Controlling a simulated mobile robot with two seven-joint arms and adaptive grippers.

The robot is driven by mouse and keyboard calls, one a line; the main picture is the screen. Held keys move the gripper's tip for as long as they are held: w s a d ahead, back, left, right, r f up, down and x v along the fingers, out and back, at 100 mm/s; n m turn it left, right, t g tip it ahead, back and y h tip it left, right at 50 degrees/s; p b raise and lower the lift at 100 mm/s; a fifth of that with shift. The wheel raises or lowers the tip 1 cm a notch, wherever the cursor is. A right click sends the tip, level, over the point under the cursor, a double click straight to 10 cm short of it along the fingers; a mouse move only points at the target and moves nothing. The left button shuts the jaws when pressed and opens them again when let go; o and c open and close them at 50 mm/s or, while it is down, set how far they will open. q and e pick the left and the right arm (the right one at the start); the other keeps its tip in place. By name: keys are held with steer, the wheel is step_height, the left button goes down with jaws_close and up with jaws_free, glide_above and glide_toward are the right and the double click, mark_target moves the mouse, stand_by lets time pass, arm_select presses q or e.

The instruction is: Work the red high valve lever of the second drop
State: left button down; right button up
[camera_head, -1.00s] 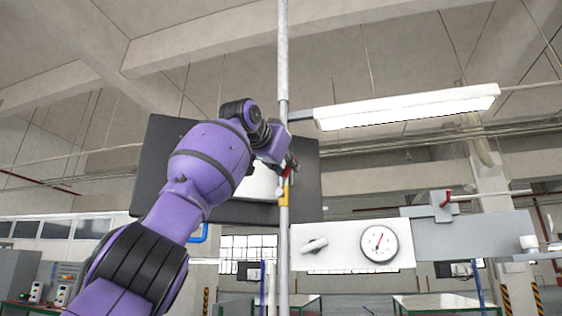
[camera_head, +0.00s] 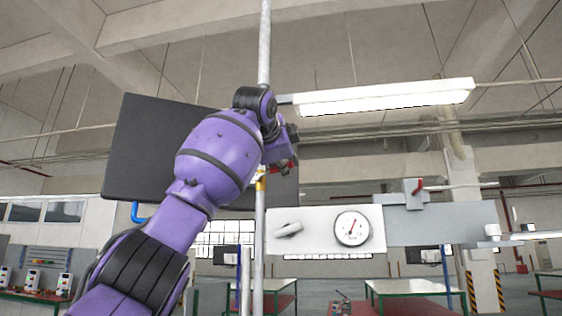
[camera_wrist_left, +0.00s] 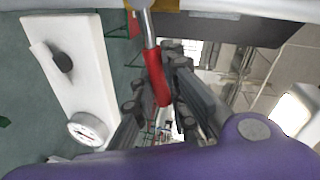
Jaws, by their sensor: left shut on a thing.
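The red valve lever (camera_wrist_left: 157,77) lies between the fingers of my left gripper (camera_wrist_left: 160,110) in the left wrist view. The gripper is shut on it. In the head view my left gripper (camera_head: 287,160) is just right of the vertical pipe (camera_head: 262,215), with a bit of red lever beside it. The yellow valve body (camera_head: 261,182) sits on the pipe just below. The gripper and wrist hide most of the lever in the head view. My right gripper is not in view.
A white panel with a knob and a round gauge (camera_head: 352,228) stands right of the pipe. A grey box with a small red handle (camera_head: 417,186) is farther right. A dark panel (camera_head: 150,150) is behind my arm. A lamp (camera_head: 385,97) hangs above right.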

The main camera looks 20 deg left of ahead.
arm_select(q)
steer(key=shift+d+f+m+y, duration=0.15)
steer(key=shift+f+m+y, duration=0.25)
steer(key=shift+f+m, duration=0.75)
steer(key=shift+w, duration=0.1)
steer(key=c, duration=1.7)
jaws_free()
steer(key=shift+r, duration=0.1)
steer(key=v, duration=1.2)
steer(key=shift+r, duration=0.1)
